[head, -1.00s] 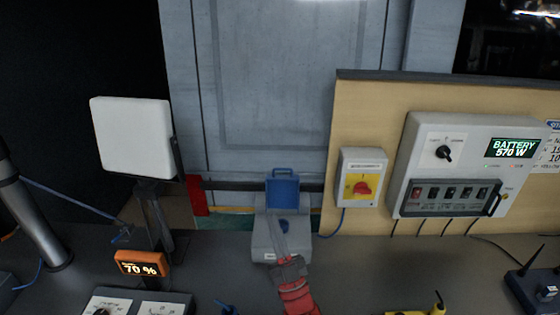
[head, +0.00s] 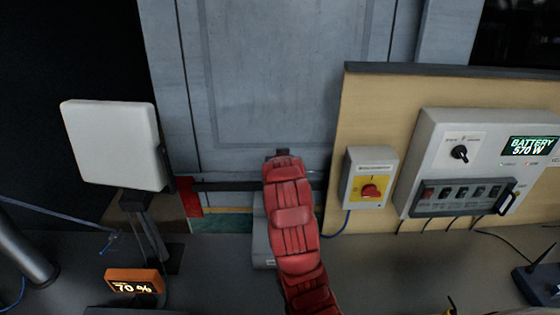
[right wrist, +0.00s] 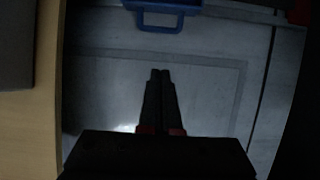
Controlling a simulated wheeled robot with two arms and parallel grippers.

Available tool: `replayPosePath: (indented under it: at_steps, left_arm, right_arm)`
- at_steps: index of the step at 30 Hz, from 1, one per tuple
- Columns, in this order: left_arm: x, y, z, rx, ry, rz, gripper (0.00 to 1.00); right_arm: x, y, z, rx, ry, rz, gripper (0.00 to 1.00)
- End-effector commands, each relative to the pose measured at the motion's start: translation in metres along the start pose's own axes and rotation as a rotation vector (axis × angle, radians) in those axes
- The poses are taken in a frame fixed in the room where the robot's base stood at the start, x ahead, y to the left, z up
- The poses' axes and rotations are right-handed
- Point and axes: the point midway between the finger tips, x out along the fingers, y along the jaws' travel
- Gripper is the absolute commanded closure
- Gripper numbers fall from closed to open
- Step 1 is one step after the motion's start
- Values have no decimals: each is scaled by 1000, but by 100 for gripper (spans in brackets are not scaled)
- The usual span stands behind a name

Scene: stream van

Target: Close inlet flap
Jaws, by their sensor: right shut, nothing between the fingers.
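The blue inlet flap (right wrist: 165,6) with its loop handle shows at the top edge of the right wrist view. In the head view the flap is hidden behind my red right arm. The grey inlet box (head: 262,240) shows only as a strip left of that arm. My right gripper (right wrist: 160,72) is shut and empty, its fingertips together and apart from the flap in the wrist picture. In the head view only its dark end (head: 283,153) shows beyond the arm, in front of the grey door panel. My left gripper is not in view.
A white panel lamp (head: 113,145) stands at left, above an orange 70 % display (head: 134,282).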

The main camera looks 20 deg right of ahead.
Motion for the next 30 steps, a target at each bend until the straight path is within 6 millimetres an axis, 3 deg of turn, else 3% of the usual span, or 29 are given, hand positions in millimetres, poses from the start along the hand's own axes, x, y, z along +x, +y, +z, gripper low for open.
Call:
replayPosePath:
  at_steps: [5, 15, 23, 30]
  left_arm:
    - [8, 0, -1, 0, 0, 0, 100]
    - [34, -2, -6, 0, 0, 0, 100]
    - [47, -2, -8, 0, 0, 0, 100]
    - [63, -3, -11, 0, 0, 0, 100]
  right_arm:
    - [10, 1, 0, 3, -16, 4, 100]
    - [67, 1, -2, 1, -12, 3, 100]
    - [98, 1, -2, 2, -9, 1, 100]
    - [81, 0, 18, 2, -7, 0, 100]
